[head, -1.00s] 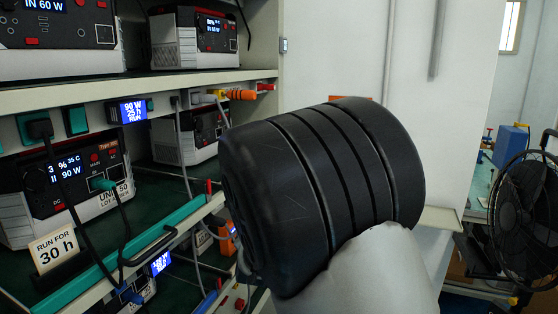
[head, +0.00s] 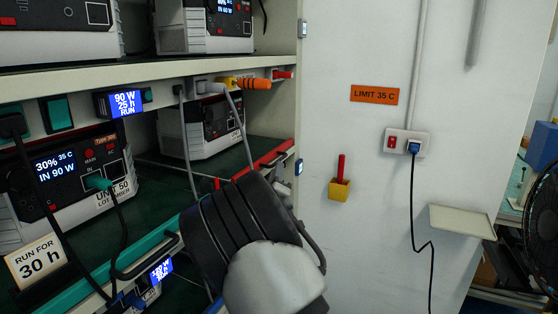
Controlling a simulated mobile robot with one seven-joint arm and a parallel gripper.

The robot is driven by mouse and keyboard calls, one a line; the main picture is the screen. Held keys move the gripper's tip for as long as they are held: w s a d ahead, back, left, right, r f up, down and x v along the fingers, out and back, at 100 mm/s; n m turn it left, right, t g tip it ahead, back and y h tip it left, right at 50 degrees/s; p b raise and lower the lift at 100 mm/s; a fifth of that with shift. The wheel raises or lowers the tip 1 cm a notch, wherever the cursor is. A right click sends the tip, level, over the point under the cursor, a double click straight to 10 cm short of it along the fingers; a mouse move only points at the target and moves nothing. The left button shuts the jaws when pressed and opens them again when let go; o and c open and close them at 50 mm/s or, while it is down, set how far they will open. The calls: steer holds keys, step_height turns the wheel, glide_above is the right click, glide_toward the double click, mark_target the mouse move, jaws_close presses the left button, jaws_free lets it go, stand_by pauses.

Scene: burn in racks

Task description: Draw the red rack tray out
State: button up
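The red rack tray shows its red front edge (head: 276,154) on the lower shelf level, at the right end of the rack beside the white side panel. A white and black power unit (head: 205,128) stands on the dark green surface behind it. My black wrist and pale arm link are in front of the rack, low in the middle of the head view, and cover the nearer end of the red edge. My gripper's fingers are hidden behind the wrist, so I cannot see whether they touch the tray or its handle.
A teal-edged tray (head: 147,244) with a black handle lies left of my wrist, with a "RUN FOR 30 h" card (head: 38,259) and Unit 50 (head: 85,180) nearby. Cables hang down the rack front. A white panel (head: 350,50) with a socket (head: 407,143) and small ledge (head: 465,222) stands right.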

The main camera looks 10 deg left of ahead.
steer(key=x, duration=0.6)
steer(key=shift+w+r+p, duration=0.1)
steer(key=shift+w+p, duration=0.2)
steer(key=shift+p, duration=0.05)
jaws_close()
